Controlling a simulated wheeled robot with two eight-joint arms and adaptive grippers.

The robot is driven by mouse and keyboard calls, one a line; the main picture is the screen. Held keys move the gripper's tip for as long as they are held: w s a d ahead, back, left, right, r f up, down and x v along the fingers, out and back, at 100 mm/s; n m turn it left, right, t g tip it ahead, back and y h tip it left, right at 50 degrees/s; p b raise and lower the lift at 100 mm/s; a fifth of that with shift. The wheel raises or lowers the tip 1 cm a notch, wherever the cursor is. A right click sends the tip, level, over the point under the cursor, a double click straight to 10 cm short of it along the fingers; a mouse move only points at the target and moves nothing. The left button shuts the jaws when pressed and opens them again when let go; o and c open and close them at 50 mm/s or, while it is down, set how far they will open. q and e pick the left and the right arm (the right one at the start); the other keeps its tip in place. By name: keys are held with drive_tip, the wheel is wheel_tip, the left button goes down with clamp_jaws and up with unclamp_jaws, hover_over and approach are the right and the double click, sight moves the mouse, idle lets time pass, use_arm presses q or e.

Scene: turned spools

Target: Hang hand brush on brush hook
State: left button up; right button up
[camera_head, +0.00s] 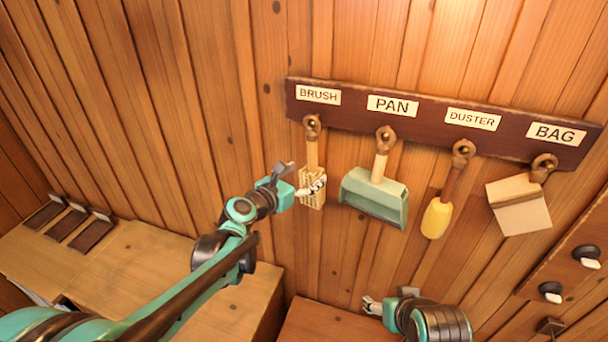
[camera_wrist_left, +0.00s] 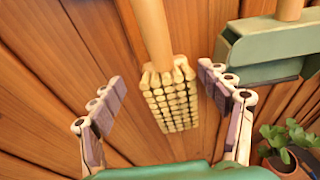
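The hand brush (camera_head: 312,190) hangs upright, bristles down, below the BRUSH label (camera_head: 318,95) on the dark rack. The top of its pale handle meets the brush hook (camera_head: 312,125); the exact contact is too small to tell. My left gripper (camera_head: 300,180) is at the brush head, one finger overlapping it in the head view. In the left wrist view, the brush (camera_wrist_left: 172,100) shows between and beyond the spread fingers of the left gripper (camera_wrist_left: 165,100), with gaps on both sides. My right gripper (camera_head: 370,305) is low in the head view, away from the rack; its fingers are unclear.
A green dustpan (camera_head: 375,197), a yellow duster (camera_head: 437,218) and a beige bag (camera_head: 520,205) hang to the right on the rack (camera_head: 430,112). Dark knobs (camera_head: 586,256) are at lower right. A wooden bench (camera_head: 140,275) stands at left. A potted plant (camera_wrist_left: 285,140) shows in the wrist view.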

use_arm(q)
drive_tip(key=v, duration=1.1)
drive_tip(key=s+a+f+m+g+y+b, duration=0.2)
drive_tip(key=s+f+m+b, duration=0.4)
drive_tip(key=f, duration=0.8)
drive_tip(key=s+a+f+m+g+y+b, duration=0.2)
drive_tip(key=s+a+f+m+b, duration=0.3)
drive_tip(key=f+m+b, duration=0.8)
drive_tip(key=s+a+f+m+g+y+b, duration=0.2)
drive_tip(key=s+a+f+m+y+b, duration=0.2)
drive_tip(key=s+f+m+b, duration=0.5)
wheel_tip(320, 180, down, 7)
drive_tip(key=shift+s+f+m+b, duration=0.15)
drive_tip(key=shift+s+m+b, duration=0.1)
drive_tip(key=shift+m+b, duration=0.5)
